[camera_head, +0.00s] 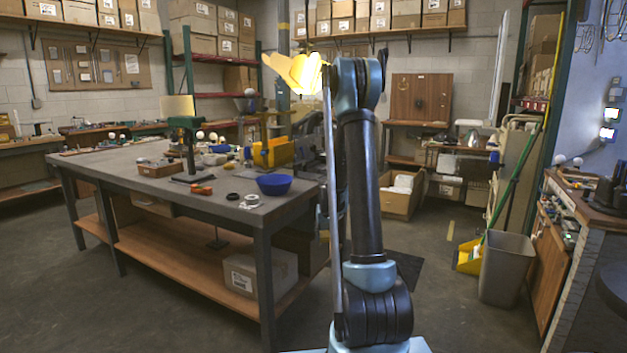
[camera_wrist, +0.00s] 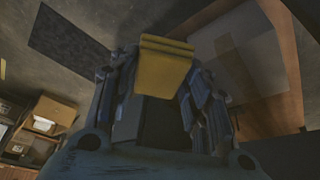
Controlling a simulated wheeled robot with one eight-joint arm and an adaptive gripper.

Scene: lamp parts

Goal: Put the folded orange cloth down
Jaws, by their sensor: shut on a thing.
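The folded orange cloth (camera_head: 296,72) looks bright yellow in the head view, raised in the air at the upper end of my arm, left of it. In the wrist view the cloth (camera_wrist: 165,66) is a thick yellow folded strip between my fingertips. My gripper (camera_wrist: 162,78) is shut on it, with one finger on each side. In the head view my gripper is mostly hidden behind the arm and cloth. The cloth touches no surface that I can see.
A grey workbench (camera_head: 120,168) stands to the left, bearing a blue bowl (camera_head: 273,184), an orange tool (camera_head: 201,189) and a parts bin (camera_head: 158,168). A cardboard box (camera_head: 260,275) sits on its lower shelf. A grey waste bin (camera_head: 506,268) stands right. Some benchtop at the left is bare.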

